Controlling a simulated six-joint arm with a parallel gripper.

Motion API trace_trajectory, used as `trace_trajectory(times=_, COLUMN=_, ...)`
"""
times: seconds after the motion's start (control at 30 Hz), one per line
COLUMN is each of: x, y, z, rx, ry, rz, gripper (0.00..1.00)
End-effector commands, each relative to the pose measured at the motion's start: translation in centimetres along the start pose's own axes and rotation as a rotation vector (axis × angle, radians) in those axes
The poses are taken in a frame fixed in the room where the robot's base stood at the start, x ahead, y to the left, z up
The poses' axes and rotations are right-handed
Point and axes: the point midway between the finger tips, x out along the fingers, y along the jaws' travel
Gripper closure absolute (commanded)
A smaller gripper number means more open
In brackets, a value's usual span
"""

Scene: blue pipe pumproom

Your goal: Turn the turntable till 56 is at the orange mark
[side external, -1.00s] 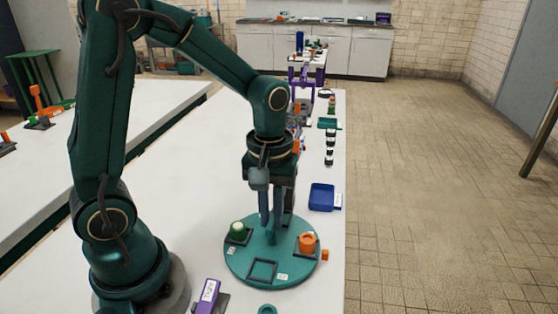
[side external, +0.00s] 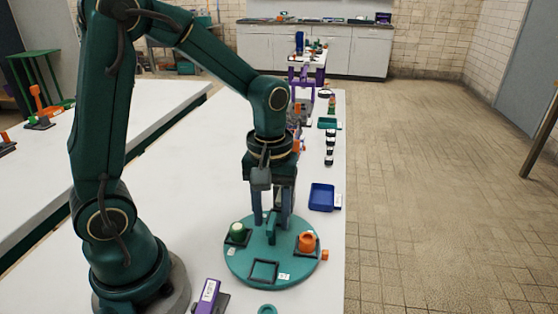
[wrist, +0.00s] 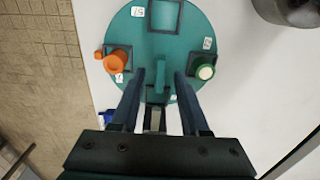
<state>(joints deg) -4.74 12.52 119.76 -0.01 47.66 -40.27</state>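The teal round turntable (side external: 240,268) lies on the white table and also shows in the wrist view (wrist: 125,35). An upright teal handle (side external: 271,228) stands at its middle. Its square frames include one with a green piece (side external: 237,229), one with an orange piece (side external: 307,241) and an empty one (side external: 263,271). Small white labels (wrist: 138,11) sit near the rim; I cannot read their numbers surely. The orange mark (side external: 325,255) is a small block just outside the rim by the orange piece. My gripper (side external: 272,225) is open, fingers either side of the handle, apparently apart from it.
A blue tray (side external: 321,196) stands behind the turntable near the table's right edge. A purple labelled block (side external: 209,294) and a teal ring (side external: 267,310) are at the front. Several small objects line the table further back.

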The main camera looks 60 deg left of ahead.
Motion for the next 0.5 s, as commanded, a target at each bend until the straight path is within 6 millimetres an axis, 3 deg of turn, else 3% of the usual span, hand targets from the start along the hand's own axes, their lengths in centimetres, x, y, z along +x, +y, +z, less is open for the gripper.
trace_trajectory(times=0.17, x=-0.8, y=0.1, z=-0.1, rx=0.0, ry=0.003, rz=0.003, gripper=0.55)
trace_trajectory(times=0.5, x=-4.7, y=0.1, z=-0.1, rx=0.0, ry=0.003, rz=0.003, gripper=0.55)
